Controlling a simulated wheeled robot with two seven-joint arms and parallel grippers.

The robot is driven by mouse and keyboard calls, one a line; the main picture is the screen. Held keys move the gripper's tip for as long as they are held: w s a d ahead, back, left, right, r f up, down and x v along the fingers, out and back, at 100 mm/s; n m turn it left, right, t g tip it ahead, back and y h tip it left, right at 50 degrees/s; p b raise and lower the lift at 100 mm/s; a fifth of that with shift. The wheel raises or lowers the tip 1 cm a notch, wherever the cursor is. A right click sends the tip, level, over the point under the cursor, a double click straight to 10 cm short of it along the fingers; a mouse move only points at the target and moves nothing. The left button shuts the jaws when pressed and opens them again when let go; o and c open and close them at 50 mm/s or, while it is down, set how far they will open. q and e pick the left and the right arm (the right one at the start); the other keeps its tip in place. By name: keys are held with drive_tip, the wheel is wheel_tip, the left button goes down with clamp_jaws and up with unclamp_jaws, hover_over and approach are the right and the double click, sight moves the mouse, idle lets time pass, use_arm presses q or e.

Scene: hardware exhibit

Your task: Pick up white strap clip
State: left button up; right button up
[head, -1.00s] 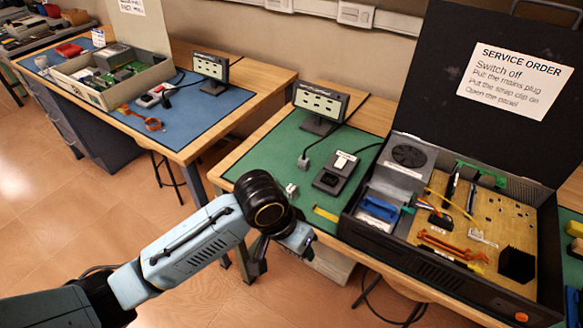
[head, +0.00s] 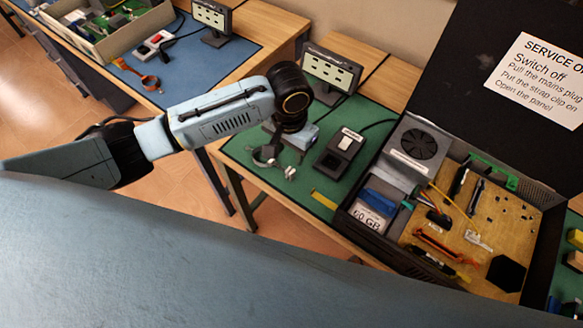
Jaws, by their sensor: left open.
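The small white strap clip (head: 290,173) appears to lie on the green mat (head: 240,150), near its front left edge. My left gripper (head: 267,157) is open above the mat, just left of the clip in the picture. Its fingers look empty. Whether they touch the clip cannot be told. The gripper's wrist and hand cover the mat behind the clip. My right gripper is out of view.
A black switch box (head: 343,150) stands right of the clip, with a small socket display (head: 331,72) behind. An open equipment case (head: 395,240) with loose parts fills the right side. A yellow strip (head: 324,200) lies near the mat's front. A blue-matted bench stands left.

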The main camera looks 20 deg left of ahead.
sight(290, 170)
use_arm(q)
wheel_tip(290, 170, down, 9)
drive_tip(key=shift+s+d+r+b, duration=0.1)
drive_tip(key=shift+s+r+b, duration=0.05)
drive_tip(key=shift+b, duration=0.4)
drive_tip(key=c, duration=0.9)
